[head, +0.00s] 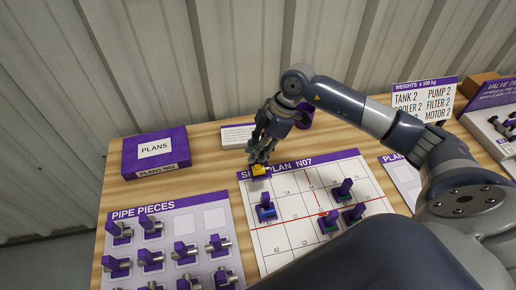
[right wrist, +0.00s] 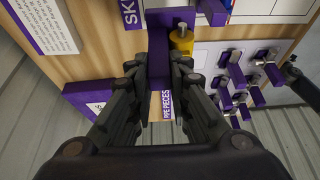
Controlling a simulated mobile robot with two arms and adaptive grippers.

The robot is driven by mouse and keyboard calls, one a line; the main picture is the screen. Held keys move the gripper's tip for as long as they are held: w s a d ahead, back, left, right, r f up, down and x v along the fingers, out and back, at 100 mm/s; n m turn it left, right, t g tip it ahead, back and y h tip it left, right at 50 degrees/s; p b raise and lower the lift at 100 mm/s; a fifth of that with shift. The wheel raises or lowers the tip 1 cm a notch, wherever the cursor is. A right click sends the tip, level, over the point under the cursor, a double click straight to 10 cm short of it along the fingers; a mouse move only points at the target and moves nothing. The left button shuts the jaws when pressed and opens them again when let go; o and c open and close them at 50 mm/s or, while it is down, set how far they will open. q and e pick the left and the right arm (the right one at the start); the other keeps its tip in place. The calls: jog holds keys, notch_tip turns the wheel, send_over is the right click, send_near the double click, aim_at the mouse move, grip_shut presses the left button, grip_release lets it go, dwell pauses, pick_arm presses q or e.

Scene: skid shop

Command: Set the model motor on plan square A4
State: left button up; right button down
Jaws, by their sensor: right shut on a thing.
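My right gripper (head: 262,148) is shut on a small model with a yellow body (head: 259,170), which I take to be the model motor. In the right wrist view its purple upright part (right wrist: 159,65) is between the fingers, with the yellow body (right wrist: 181,40) beside it. The model is over the top left edge of the skid plan board (head: 296,239); whether it touches the board I cannot tell. The board's square labels are too small to read surely. My left gripper is not in view.
A weights sign (head: 423,98) stands at right.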

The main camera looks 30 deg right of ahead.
aim_at(258, 168)
dwell(0.4)
jog(key=shift+f+b, duration=1.5)
jog(key=shift+f, duration=1.3)
jog(key=shift+f, duration=0.1)
jog(key=shift+f+b, duration=0.8)
jog(key=shift+f, duration=0.85)
